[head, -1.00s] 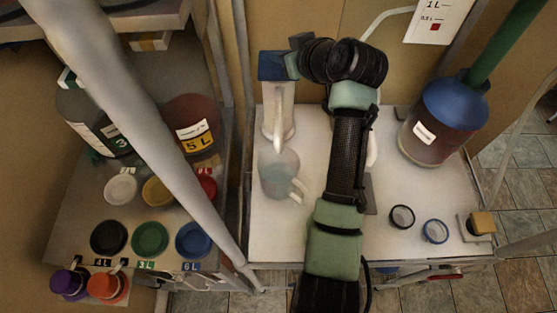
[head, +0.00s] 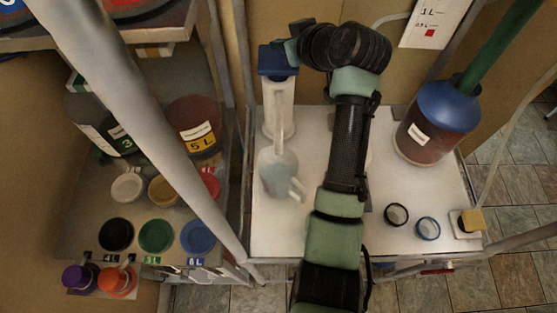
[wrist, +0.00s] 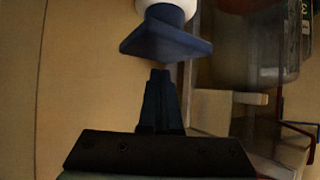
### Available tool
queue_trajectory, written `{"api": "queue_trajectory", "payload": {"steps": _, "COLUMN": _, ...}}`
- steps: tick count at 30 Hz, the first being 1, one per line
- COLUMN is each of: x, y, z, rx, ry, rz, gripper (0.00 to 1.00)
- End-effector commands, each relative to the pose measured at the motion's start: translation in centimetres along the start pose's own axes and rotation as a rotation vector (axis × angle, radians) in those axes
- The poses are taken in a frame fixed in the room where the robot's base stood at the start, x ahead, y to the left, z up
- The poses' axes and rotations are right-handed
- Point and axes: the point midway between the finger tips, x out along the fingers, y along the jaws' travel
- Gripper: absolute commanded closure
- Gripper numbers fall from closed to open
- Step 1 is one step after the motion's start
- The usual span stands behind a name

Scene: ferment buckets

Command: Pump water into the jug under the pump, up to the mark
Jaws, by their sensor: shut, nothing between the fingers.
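The pump (head: 278,108) is a white upright cylinder with a blue top plate (head: 278,58), at the back left of the white table. The see-through jug (head: 272,178) stands in front of it under the spout, its handle toward the lower right. Its lower part looks bluish; I cannot read a level or a mark on it. My gripper (head: 291,52) is shut and empty beside the blue top. In the wrist view its closed fingertips (wrist: 160,74) point at the edge of the blue top (wrist: 165,42); whether they touch is unclear.
A white card (head: 432,22) on the wall shows 1 L, a smaller volume and a red square. A blue-lidded bucket (head: 440,125) and two rings (head: 397,214) are on the table's right. A left shelf holds several lids and buckets. A grey pole crosses the left side.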

Motion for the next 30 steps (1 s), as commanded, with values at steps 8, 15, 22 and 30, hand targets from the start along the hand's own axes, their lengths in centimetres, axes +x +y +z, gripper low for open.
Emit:
{"api": "queue_trajectory", "payload": {"steps": 8, "x": 0.2, "y": 0.0, "z": 0.3, "rx": 0.0, "ry": 0.001, "rz": 0.0, "gripper": 1.0}}
{"api": "queue_trajectory", "payload": {"steps": 15, "x": 0.7, "y": 0.0, "z": 1.1, "rx": 0.0, "ry": 0.001, "rz": 0.0, "gripper": 1.0}}
{"api": "queue_trajectory", "payload": {"steps": 22, "x": 1.2, "y": 0.0, "z": 1.9, "rx": 0.0, "ry": 0.001, "rz": 0.0, "gripper": 1.0}}
{"api": "queue_trajectory", "payload": {"steps": 30, "x": 1.9, "y": 0.0, "z": 2.9, "rx": 0.001, "ry": -0.001, "rz": 0.0, "gripper": 1.0}}
